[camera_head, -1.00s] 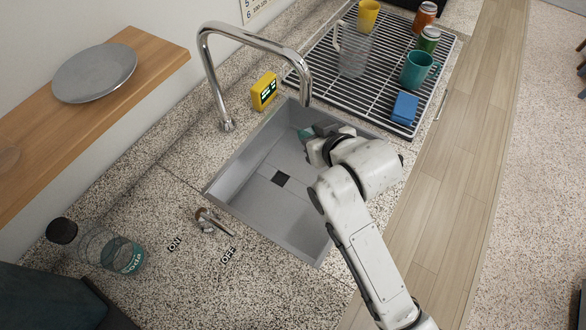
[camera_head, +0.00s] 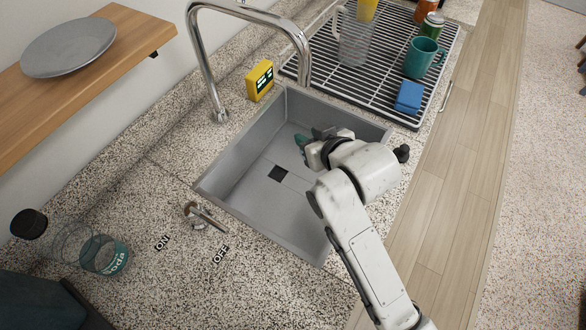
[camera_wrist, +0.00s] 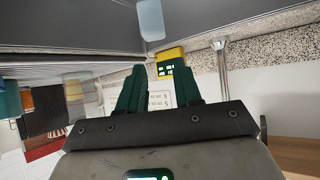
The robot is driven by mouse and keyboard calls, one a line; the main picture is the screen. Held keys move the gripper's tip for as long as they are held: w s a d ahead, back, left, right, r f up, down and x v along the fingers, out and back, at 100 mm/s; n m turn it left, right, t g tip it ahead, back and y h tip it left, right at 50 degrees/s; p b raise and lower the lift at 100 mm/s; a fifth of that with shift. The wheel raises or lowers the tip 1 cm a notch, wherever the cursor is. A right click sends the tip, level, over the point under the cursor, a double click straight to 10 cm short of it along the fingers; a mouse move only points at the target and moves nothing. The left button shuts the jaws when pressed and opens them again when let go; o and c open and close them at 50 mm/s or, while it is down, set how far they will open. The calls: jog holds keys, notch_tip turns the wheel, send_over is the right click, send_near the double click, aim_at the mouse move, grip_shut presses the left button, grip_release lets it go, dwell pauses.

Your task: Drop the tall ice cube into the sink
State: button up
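The grey sink (camera_head: 250,200) is set into the speckled counter, with a dark square drain in its floor. My gripper (camera_head: 308,140) is over the sink's far right part, its green fingers pointing left. In the wrist view my gripper (camera_wrist: 160,85) has its two fingers spread with nothing between them. A pale blue, translucent block (camera_wrist: 151,20), apparently the tall ice cube, shows at the top of the wrist view against grey sink surfaces, apart from the fingers. It is cut off by the picture edge. I cannot see it in the head view.
The faucet (camera_head: 203,60) arches over the sink's back left. A yellow timer (camera_head: 260,80) stands behind the sink. The drying rack (camera_head: 385,95) holds a blue sponge (camera_head: 409,97), teal mug (camera_head: 421,57) and clear pitcher (camera_head: 353,40).

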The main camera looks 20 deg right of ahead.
jog(key=o, duration=0.4)
jog(key=shift+s, duration=0.1)
jog(key=v, duration=1)
jog(key=shift+s+r+b, duration=0.25)
jog(key=shift+b, duration=0.15)
